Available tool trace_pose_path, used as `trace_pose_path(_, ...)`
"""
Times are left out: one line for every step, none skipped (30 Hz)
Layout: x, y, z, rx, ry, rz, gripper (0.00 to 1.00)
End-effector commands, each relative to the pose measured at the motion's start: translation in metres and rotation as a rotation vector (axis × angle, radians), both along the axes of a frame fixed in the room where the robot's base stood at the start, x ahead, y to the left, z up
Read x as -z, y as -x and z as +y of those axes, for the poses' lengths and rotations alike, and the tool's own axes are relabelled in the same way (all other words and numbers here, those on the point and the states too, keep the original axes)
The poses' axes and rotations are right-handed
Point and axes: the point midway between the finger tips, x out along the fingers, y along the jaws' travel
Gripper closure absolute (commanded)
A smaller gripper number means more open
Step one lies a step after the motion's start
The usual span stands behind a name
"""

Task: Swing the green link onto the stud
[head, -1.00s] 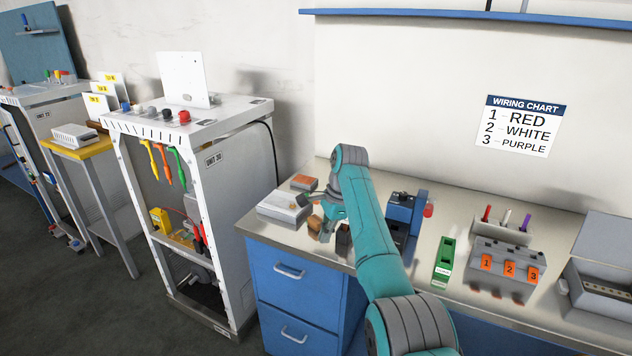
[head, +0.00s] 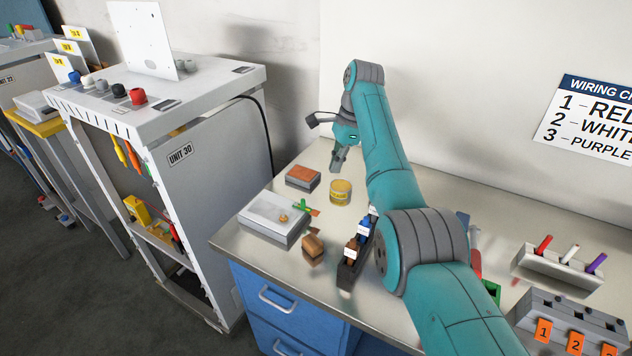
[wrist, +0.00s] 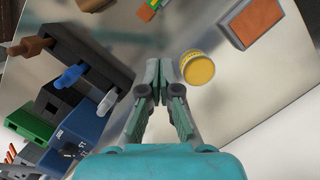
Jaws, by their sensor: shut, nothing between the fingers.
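A small green piece with orange on it (head: 305,205), which looks like the green link, lies at the right back edge of a pale grey box (head: 262,230) on the bench. It also shows at the top of the wrist view (wrist: 150,9), partly cut off. A small brass-coloured knob (head: 283,218) on the box's top may be the stud; I cannot tell for sure. My gripper (head: 338,164) is shut and empty, above the bench behind and right of the green piece, apart from it. In the wrist view its fingertips (wrist: 160,66) are together.
A yellow tin (head: 341,192) stands near my gripper, also in the wrist view (wrist: 197,67). An orange-topped box (head: 303,177) is behind the grey box. A brown block (head: 313,246) and a dark rack (head: 352,270) with coloured handles stand in front. Bare bench lies behind the tin.

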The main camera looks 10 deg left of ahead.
Motion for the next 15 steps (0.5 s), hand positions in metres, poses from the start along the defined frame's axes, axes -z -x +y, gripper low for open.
trace_pose_path(-0.0001, 0.0001, 0.0003, 0.000, 0.000, 0.000, 1.00)
trace_pose_path(-0.0001, 0.0001, 0.0003, 0.000, 0.000, 0.000, 1.00)
trace_pose_path(-0.0001, 0.0001, 0.0003, 0.000, 0.000, 0.000, 1.00)
trace_pose_path(-0.0001, 0.0001, 0.0002, 0.000, 0.000, 0.000, 1.00)
trace_pose_path(-0.0001, 0.0001, 0.0002, 0.000, 0.000, 0.000, 1.00)
trace_pose_path(-0.0001, 0.0001, 0.0002, 0.000, 0.000, 0.000, 1.00)
trace_pose_path(-0.0001, 0.0001, 0.0002, 0.000, 0.000, 0.000, 1.00)
trace_pose_path(-0.0001, 0.0000, 0.0001, 0.000, 0.000, 0.000, 1.00)
trace_pose_path(-0.0001, 0.0000, 0.0001, 0.000, 0.000, 0.000, 1.00)
trace_pose_path(-0.0001, 0.0000, 0.0001, 0.000, 0.000, 0.000, 1.00)
trace_pose_path(0.0000, 0.0000, 0.0001, 0.000, 0.000, 0.000, 1.00)
trace_pose_path(0.0005, 0.0001, 0.0002, 0.000, 0.000, 0.000, 1.00)
trace_pose_path(0.0012, 0.0003, 0.0003, 0.000, 0.000, 0.001, 1.00)
trace_pose_path(0.0025, 0.0004, 0.0006, 0.000, 0.000, 0.001, 1.00)
trace_pose_path(0.0048, 0.0007, 0.0011, 0.000, 0.000, 0.001, 1.00)
